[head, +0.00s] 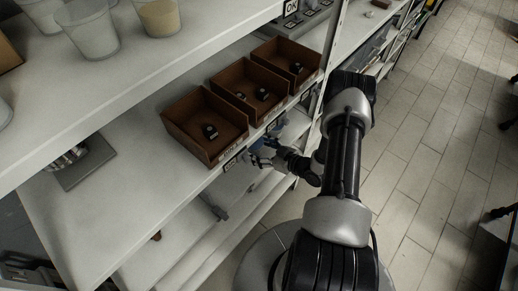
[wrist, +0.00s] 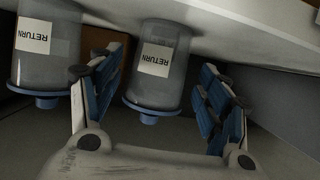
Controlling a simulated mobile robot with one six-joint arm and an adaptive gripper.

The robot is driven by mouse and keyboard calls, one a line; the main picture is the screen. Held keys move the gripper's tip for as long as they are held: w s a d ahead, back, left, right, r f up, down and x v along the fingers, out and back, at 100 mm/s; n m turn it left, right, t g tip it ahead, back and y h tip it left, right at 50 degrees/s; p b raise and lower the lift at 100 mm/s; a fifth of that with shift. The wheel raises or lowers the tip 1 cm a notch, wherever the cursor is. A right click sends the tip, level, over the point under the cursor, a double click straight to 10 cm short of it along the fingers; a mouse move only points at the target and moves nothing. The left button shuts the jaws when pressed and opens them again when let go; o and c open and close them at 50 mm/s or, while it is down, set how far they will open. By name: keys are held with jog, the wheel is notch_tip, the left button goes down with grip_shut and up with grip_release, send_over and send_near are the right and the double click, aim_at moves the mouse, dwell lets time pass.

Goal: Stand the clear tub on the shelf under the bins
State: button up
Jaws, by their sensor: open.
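In the wrist view, which looks upside down, a clear tub (wrist: 157,70) with a blue knobbed end and a white RETURN label shows between my gripper's fingers, with gaps on both sides. A second, similar clear tub (wrist: 45,45) is at the left, partly behind the left finger. My gripper (wrist: 163,85) is open and empty, its blue finger pads spread. In the head view my gripper (head: 262,153) reaches in just below the front edge of the bins' shelf. The tubs there are hidden. Brown bins (head: 205,125) stand in a row on the shelf above.
Clear cups (head: 88,30) stand on the top shelf, one cup (head: 159,17) with tan contents. A rack upright (head: 333,45) stands right of the bins. The tiled floor (head: 440,130) at right is open.

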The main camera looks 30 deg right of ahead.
jog(key=p+v, duration=0.2)
jog(key=v, duration=0.9)
jog(key=shift+s, duration=0.15)
